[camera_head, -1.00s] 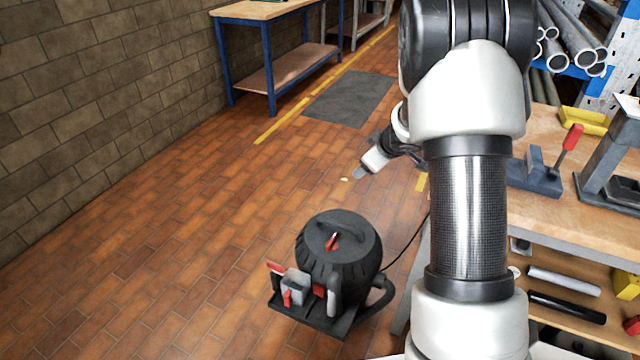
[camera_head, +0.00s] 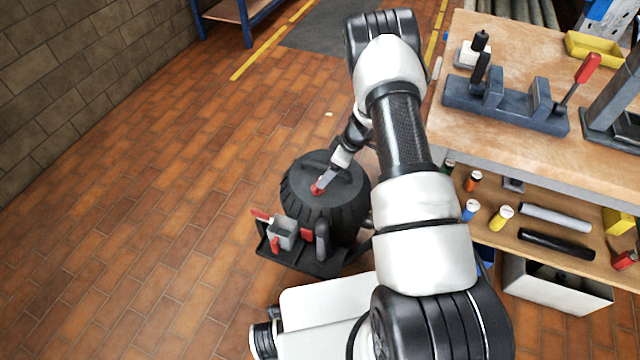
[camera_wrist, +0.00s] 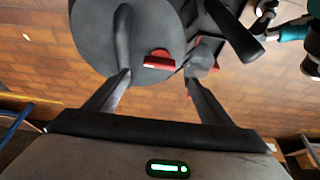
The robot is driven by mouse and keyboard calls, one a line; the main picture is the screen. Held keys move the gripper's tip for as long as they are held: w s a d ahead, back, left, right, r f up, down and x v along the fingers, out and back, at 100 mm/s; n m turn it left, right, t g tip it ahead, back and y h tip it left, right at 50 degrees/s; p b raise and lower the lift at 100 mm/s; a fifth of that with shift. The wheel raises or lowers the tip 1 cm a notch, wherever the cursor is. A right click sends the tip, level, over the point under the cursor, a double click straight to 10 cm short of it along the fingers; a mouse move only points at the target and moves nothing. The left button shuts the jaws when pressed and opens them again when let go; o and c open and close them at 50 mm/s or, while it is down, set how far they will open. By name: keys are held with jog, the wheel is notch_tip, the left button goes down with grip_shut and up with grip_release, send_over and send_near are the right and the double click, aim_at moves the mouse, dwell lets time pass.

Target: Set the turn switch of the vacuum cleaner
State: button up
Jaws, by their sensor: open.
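The vacuum cleaner (camera_head: 325,215) is a dark ribbed drum standing on the brick floor, with a round dark lid that has a raised grip bar. Its red turn switch (camera_head: 317,188) is on the lid. My gripper (camera_head: 323,183) is over the lid at the switch and partly covers it in the head view. In the wrist view the red switch (camera_wrist: 159,60) shows between and just beyond the two fingertips of my open gripper (camera_wrist: 158,76). The grip bar shows near the left finger. I cannot tell whether the fingers touch the switch.
A grey box (camera_head: 282,233) with red parts sits on the cleaner's front platform. A workbench (camera_head: 480,160) with a blue-grey clamping fixture (camera_head: 505,103) and a yellow tray (camera_head: 592,47) stands close to the right. The floor to the left is clear.

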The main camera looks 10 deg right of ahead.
jog(key=b+x, duration=0.2)
jog(key=x, duration=0.6)
jog(key=shift+w+a+f, duration=0.1)
jog(key=shift+w+f, duration=0.05)
jog(key=c, duration=1)
